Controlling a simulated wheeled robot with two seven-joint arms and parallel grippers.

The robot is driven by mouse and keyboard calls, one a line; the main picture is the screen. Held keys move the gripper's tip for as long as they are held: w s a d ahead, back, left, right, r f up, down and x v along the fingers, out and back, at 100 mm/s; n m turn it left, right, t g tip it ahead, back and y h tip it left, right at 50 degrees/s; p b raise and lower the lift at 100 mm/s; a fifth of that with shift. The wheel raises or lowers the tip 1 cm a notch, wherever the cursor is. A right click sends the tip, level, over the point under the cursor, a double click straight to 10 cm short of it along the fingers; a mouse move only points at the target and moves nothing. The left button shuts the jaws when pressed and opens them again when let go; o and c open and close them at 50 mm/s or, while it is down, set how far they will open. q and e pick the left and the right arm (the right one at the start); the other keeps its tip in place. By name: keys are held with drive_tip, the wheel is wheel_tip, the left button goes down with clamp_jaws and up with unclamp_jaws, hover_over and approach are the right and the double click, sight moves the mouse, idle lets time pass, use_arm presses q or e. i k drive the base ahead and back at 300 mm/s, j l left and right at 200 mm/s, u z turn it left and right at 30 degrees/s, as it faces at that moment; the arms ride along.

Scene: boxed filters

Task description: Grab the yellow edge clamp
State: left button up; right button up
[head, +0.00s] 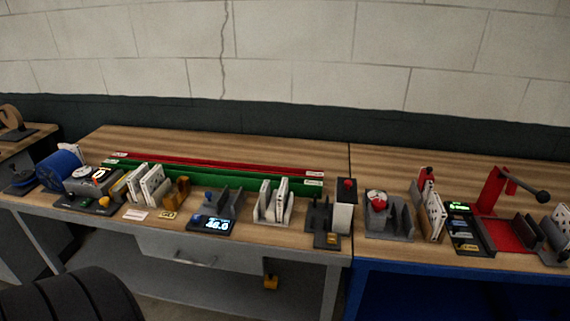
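A second, amber-brown block (177,190) stands on the bench top, right of some white upright filter panels (151,185). Neither of my grippers is in view.
The left workbench (230,151) carries a blue roll (59,170), a green tray (220,180), a lit display (212,224) and a white-panel rack (273,202). A blue-framed bench (450,160) with a red lever press (492,190) adjoins it. Clear wood lies at the back.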

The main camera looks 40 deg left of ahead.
sight(271, 280)
drive_tip(key=u, duration=1.3)
